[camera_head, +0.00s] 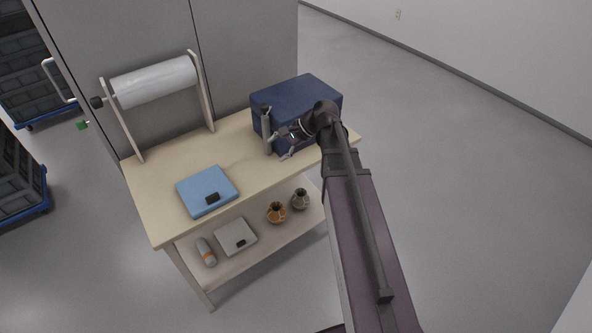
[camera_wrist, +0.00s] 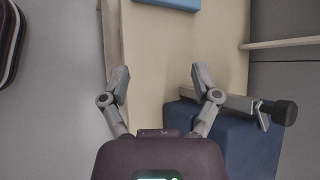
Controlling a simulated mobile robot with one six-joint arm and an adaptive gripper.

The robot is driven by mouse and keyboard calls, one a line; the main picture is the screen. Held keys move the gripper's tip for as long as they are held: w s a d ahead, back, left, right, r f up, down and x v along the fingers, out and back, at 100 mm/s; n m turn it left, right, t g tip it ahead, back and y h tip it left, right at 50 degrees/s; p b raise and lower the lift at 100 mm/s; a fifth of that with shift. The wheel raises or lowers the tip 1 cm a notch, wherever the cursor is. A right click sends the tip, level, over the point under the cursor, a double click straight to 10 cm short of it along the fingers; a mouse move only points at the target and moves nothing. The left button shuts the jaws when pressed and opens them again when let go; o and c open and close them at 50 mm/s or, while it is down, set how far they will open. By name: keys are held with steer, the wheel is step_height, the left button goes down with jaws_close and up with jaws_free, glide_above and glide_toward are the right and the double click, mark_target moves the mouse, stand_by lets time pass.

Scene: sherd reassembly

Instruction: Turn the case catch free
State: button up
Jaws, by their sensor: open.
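The dark blue case (camera_head: 300,98) stands at the right end of the wooden bench. The case catch (camera_head: 266,132) looks like a grey bar with a dark knob at one end, on the case's left side. My gripper (camera_head: 279,144) is at the case's front, close beside the catch, with its jaws spread. In the wrist view my gripper (camera_wrist: 160,79) is open and empty over the pale bench top. There the catch (camera_wrist: 240,103) lies by the right finger, its black knob pointing right. Whether finger and catch touch, I cannot tell. The case (camera_wrist: 245,140) shows at lower right.
A light blue flat box (camera_head: 208,190) lies on the bench top (camera_head: 160,190). A paper roll (camera_head: 155,82) on a stand is at the back left. The lower shelf holds a grey box (camera_head: 236,236), an orange vase (camera_head: 277,212) and a grey vase (camera_head: 300,198). The bench's middle is clear.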

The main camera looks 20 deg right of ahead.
steer(key=s+d+r+n+g+h+p, duration=0.1)
steer(key=s+r+n+g+h+p, duration=0.1)
steer(key=s+n+h+p, duration=0.6)
steer(key=s+n+h, duration=0.1)
steer(key=s+n, duration=0.3)
steer(key=s, duration=0.2)
steer(key=shift+r, duration=0.2)
stand_by(0.3)
steer(key=shift+d, duration=0.1)
